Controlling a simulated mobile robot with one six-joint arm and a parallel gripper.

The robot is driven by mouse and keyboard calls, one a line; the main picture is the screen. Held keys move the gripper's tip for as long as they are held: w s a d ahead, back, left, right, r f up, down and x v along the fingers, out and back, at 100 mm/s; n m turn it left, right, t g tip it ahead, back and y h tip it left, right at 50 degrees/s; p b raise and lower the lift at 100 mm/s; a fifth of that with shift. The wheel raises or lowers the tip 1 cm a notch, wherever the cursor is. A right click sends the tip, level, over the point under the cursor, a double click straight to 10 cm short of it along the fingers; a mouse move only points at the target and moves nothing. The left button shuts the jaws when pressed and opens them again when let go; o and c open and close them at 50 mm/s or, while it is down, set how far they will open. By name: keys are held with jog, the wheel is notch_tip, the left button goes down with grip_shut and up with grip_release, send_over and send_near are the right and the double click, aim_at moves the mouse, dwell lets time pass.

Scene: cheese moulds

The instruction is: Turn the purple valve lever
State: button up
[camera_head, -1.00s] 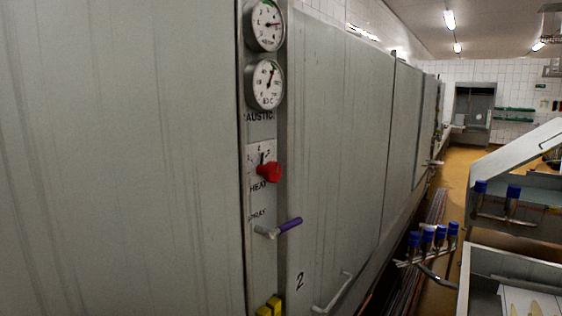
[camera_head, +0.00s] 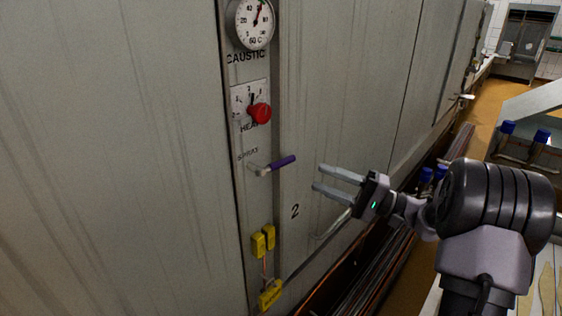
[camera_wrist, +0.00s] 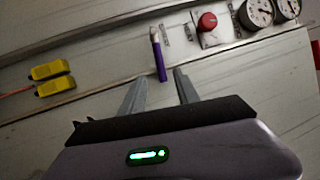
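The purple valve lever (camera_head: 281,162) sticks out from the panel strip in the head view, below the SPRAY label, pointing right and slightly up. Its metal stem (camera_head: 262,170) meets the panel at its left end. In the wrist view the purple lever (camera_wrist: 159,58) is ahead of the fingers, roughly between their lines. My gripper (camera_head: 318,178) is open and empty, to the right of the lever in the head view and apart from it. Both fingers also show in the wrist view (camera_wrist: 157,84).
A red knob (camera_head: 260,113) and a dial gauge (camera_head: 254,22) sit above the lever. A metal door handle (camera_head: 333,224) is below my gripper. Blue-capped valves (camera_head: 433,174) are behind my arm.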

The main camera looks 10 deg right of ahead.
aim_at(282, 160)
jog(key=x, duration=1.1)
jog(key=shift+a, duration=0.1)
grip_shut()
dwell(0.9)
